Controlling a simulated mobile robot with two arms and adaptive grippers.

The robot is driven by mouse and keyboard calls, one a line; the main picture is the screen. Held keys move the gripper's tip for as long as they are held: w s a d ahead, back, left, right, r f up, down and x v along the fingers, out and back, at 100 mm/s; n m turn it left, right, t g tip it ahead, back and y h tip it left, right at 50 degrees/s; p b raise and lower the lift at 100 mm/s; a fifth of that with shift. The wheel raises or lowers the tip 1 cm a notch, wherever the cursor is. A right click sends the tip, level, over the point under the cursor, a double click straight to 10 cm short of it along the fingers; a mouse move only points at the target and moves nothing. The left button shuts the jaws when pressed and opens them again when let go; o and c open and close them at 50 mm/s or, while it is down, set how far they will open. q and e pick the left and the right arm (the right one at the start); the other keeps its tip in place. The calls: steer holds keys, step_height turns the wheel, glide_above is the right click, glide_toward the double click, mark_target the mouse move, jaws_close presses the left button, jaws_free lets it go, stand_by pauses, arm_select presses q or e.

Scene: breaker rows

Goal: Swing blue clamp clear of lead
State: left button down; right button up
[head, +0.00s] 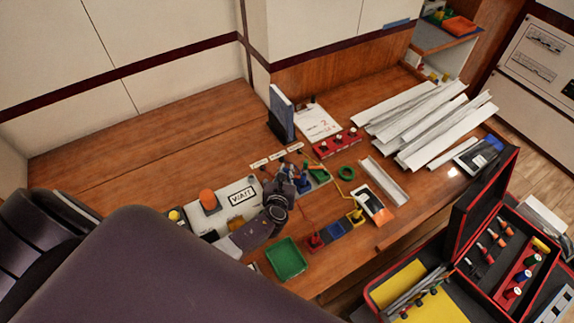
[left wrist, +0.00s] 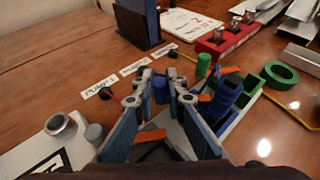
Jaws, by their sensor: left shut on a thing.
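My left gripper (left wrist: 161,80) is shut on a small blue part (left wrist: 160,92), which looks like the blue clamp. Its two fingers stand on either side of the part, and most of it is hidden. In the head view my left gripper (head: 284,188) is at the small fixture on the bench. To its right in the wrist view stands another blue part (left wrist: 228,92) on a grey-green base (left wrist: 248,103). Short orange pieces, possibly leads, show beside it (left wrist: 230,70) and between my fingers (left wrist: 150,136). I cannot tell whether the clamp touches a lead.
A green ring (head: 346,173), a red block with knobs (head: 338,142) and a dark blue upright binder (head: 281,115) are near the fixture. A green tray (head: 287,258) lies in front. White channel strips (head: 425,120) fill the right. The bench's back left is clear.

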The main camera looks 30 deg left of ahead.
arm_select(q)
steer(key=shift+s+d+n+g+y, duration=0.1)
steer(key=shift+n+g+y, duration=0.1)
steer(key=shift+n+y, duration=0.35)
steer(key=shift+s+d+n+g+y, duration=0.1)
steer(key=shift+n+g+y, duration=0.1)
steer(key=shift+n+y, duration=0.3)
steer(key=c, duration=1.9)
jaws_free()
steer(key=shift+s, duration=0.1)
steer(key=shift+c, duration=0.2)
steer(key=v, duration=1.2)
